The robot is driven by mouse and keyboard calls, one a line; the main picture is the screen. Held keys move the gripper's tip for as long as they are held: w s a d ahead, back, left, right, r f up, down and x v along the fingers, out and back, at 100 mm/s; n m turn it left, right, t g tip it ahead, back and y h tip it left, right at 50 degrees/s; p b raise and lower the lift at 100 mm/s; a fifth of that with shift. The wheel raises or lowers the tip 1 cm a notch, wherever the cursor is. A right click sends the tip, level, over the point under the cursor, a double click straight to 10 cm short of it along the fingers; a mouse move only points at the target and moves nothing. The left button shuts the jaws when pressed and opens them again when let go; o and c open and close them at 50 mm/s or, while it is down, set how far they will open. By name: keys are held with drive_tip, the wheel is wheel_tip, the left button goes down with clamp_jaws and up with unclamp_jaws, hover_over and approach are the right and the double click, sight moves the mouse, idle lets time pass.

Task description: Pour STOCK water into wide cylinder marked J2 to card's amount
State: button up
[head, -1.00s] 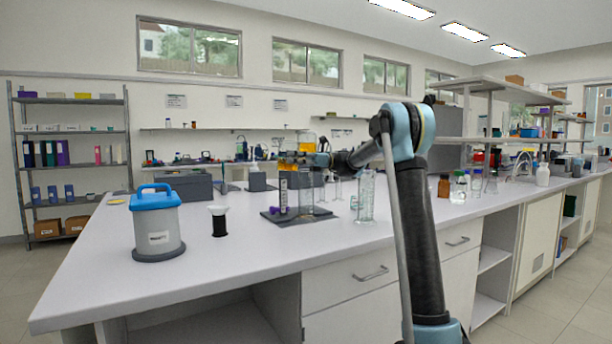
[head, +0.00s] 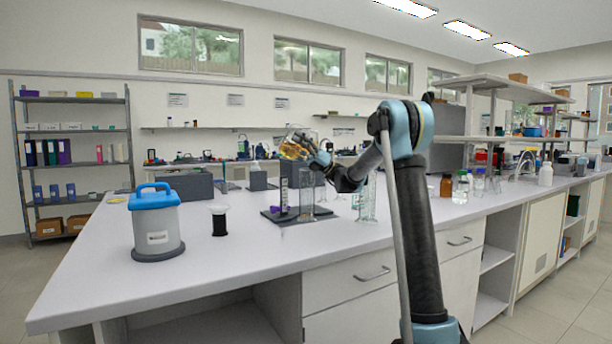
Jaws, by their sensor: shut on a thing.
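My gripper (head: 322,158) is shut on a clear vessel (head: 296,144) with amber liquid. The vessel is tilted to the left, high above the bench. Below it, a clear upright cylinder (head: 307,192) stands on a dark base plate (head: 273,215). Another clear cylinder (head: 367,200) stands to the right, beyond the plate. I cannot read any marking, so I cannot tell which is J2 or whether the held vessel is STOCK. A dark narrow upright piece with pale marks (head: 284,194) stands on the plate; its writing is too small to read. No falling stream can be made out.
A grey canister with a blue lid (head: 157,225) stands at the bench's left front. A small black-and-white item (head: 219,222) is between it and the plate. Several bottles, including a brown one (head: 446,187), stand right of my arm. The front left bench top (head: 110,275) is clear.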

drive_tip(key=shift+r+m+t+y, duration=0.35)
drive_tip(key=shift+m+t+y, duration=0.4)
drive_tip(key=shift+m, duration=0.35)
drive_tip(key=shift+r+m+t+y, duration=0.15)
drive_tip(key=shift+m+t+y, duration=0.15)
drive_tip(key=shift+m, duration=0.2)
drive_tip(key=shift+f+m+t+y+b, duration=0.2)
drive_tip(key=shift+m+t+y, duration=0.4)
drive_tip(key=shift+m+t, duration=0.75)
drive_tip(key=shift+f+m+t+y+b, duration=0.15)
drive_tip(key=shift+m+t+y, duration=0.4)
drive_tip(key=shift+m+t, duration=0.75)
